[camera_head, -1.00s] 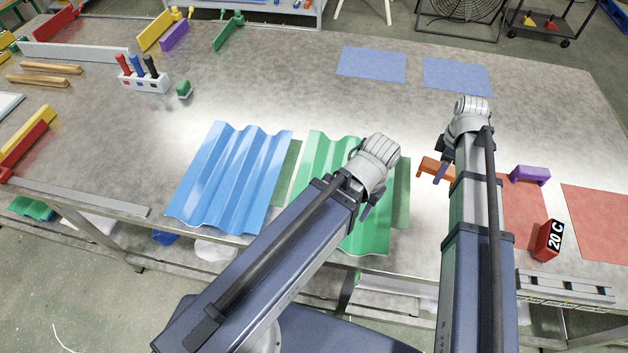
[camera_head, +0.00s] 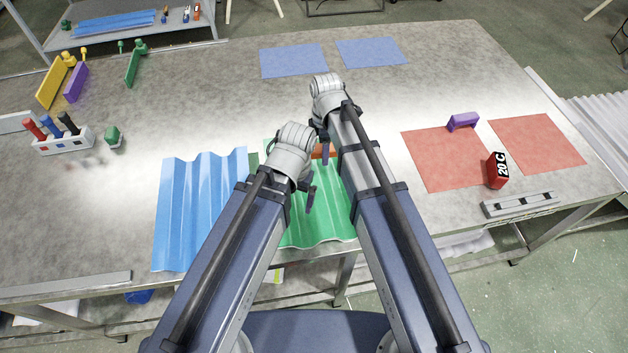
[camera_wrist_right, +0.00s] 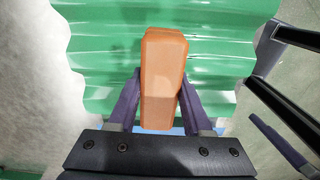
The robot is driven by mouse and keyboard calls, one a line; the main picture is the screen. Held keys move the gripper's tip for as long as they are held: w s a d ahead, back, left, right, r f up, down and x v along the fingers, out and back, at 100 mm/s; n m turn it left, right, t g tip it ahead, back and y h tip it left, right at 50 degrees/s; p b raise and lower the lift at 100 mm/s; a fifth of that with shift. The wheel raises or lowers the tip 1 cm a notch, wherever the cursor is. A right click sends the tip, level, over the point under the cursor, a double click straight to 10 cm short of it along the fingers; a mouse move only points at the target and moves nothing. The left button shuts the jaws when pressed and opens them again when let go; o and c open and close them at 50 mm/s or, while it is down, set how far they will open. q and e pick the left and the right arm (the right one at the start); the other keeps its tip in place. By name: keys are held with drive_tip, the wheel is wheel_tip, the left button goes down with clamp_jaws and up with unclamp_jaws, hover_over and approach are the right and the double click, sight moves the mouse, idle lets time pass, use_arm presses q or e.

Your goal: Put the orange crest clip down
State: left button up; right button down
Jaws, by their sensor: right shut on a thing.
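The orange crest clip (camera_wrist_right: 163,75) is between the fingers of my right gripper (camera_wrist_right: 158,92), which is shut on it. The wrist view shows the clip over the green corrugated sheet (camera_wrist_right: 105,50); I cannot tell whether they touch. In the head view only a bit of the clip (camera_head: 319,152) shows between my wrists, at the far end of the green sheet (camera_head: 318,228). My left gripper (camera_head: 308,190) is over the green sheet, close to the right one; its jaw opening cannot be made out.
A blue corrugated sheet (camera_head: 195,205) lies left of the green one. A purple clip (camera_head: 462,121) and a red 20 C block (camera_head: 497,170) are at the right by red mats (camera_head: 440,165). My two forearms are close together. The table beyond, before the blue mats (camera_head: 293,61), is clear.

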sight(316, 180)
drive_tip(key=shift+s+a+r+n, duration=0.15)
drive_tip(key=shift+s+a+r, duration=0.05)
drive_tip(key=shift+a, duration=0.25)
drive_tip(key=shift+s+a+r+n, duration=0.15)
drive_tip(key=shift+s+a+r, duration=0.05)
drive_tip(key=shift+a, duration=0.2)
drive_tip(key=shift+s+a, duration=0.1)
drive_tip(key=shift+a, duration=0.2)
use_arm(q)
wheel_tip(316, 180, down, 10)
drive_tip(key=b, duration=1)
drive_tip(key=shift+r, duration=0.25)
use_arm(e)
wheel_tip(316, 180, down, 10)
drive_tip(key=shift+f, duration=0.15)
use_arm(q)
drive_tip(key=shift+r, duration=0.1)
